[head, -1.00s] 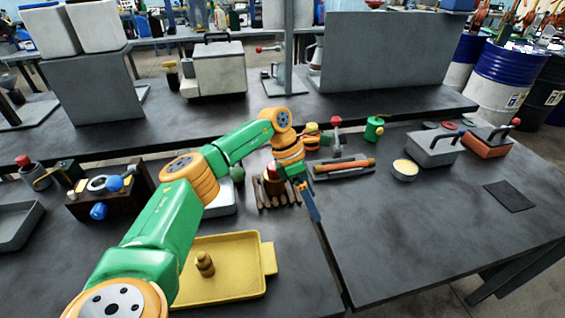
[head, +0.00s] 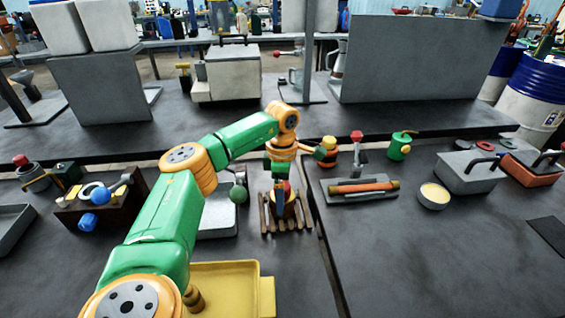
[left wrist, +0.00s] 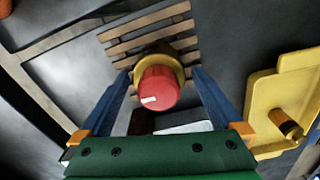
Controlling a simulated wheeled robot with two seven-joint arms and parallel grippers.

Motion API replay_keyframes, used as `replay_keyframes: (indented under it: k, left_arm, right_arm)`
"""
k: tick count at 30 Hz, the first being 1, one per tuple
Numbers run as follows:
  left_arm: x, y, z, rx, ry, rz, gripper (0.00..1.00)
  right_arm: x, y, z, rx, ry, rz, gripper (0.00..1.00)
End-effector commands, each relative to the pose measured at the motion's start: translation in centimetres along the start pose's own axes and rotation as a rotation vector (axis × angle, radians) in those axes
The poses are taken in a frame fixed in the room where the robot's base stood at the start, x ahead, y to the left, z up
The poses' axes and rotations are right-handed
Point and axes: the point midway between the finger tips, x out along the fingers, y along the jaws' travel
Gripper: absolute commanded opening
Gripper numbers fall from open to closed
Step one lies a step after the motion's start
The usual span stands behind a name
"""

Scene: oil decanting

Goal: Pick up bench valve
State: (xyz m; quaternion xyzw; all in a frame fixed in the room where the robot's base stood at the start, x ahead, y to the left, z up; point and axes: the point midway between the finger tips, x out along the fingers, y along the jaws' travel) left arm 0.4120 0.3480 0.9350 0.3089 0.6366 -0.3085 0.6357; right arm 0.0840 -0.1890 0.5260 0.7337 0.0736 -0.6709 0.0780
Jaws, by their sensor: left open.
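What looks like the bench valve (head: 285,211) stands on a slatted wooden rack (head: 266,226) in the middle of the head view. In the left wrist view the valve (left wrist: 158,88) shows a round red knob with a white mark above a yellow-brass body. My left gripper (head: 281,192) points down over it. In the left wrist view its blue fingers (left wrist: 160,72) are open, one on each side of the red knob, with gaps visible. The valve's lower part is largely hidden by the knob. My right gripper is not in view.
A yellow tray (head: 235,268) with a brass piece (left wrist: 285,125) lies nearby. A ball-topped green item (head: 238,192) stands left of the rack. To the right are an orange rod on a grey holder (head: 364,187), a green can (head: 399,147) and a cream-filled bowl (head: 433,195).

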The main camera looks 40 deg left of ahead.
Motion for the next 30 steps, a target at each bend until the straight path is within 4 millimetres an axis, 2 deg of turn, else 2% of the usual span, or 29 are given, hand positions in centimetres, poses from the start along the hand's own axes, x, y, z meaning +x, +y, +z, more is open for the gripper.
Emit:
replay_keyframes:
  k: [4,10,11,21,22,30]
  left_arm:
    - [1.8,0.0,0.0,0.0,0.001,-0.001,1.0]
    - [2.1,0.0,0.0,0.0,-0.001,0.001,1.0]
    - [2.0,0.0,0.0,0.0,-0.001,0.001,0.95]
    - [2.0,0.0,0.0,0.0,-0.001,0.001,0.03]
    - [2.0,0.0,0.0,0.0,-0.001,0.001,0.0]
    - [1.6,0.1,0.1,0.0,-0.003,0.003,0.0]
  right_arm:
    - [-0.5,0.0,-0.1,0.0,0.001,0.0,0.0]
    - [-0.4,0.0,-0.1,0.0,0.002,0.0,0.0]
    - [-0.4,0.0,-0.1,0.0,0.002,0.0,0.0]
    - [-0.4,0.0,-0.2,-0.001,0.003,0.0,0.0]
    - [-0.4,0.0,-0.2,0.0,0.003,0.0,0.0]
    - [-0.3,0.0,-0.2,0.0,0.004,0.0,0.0]
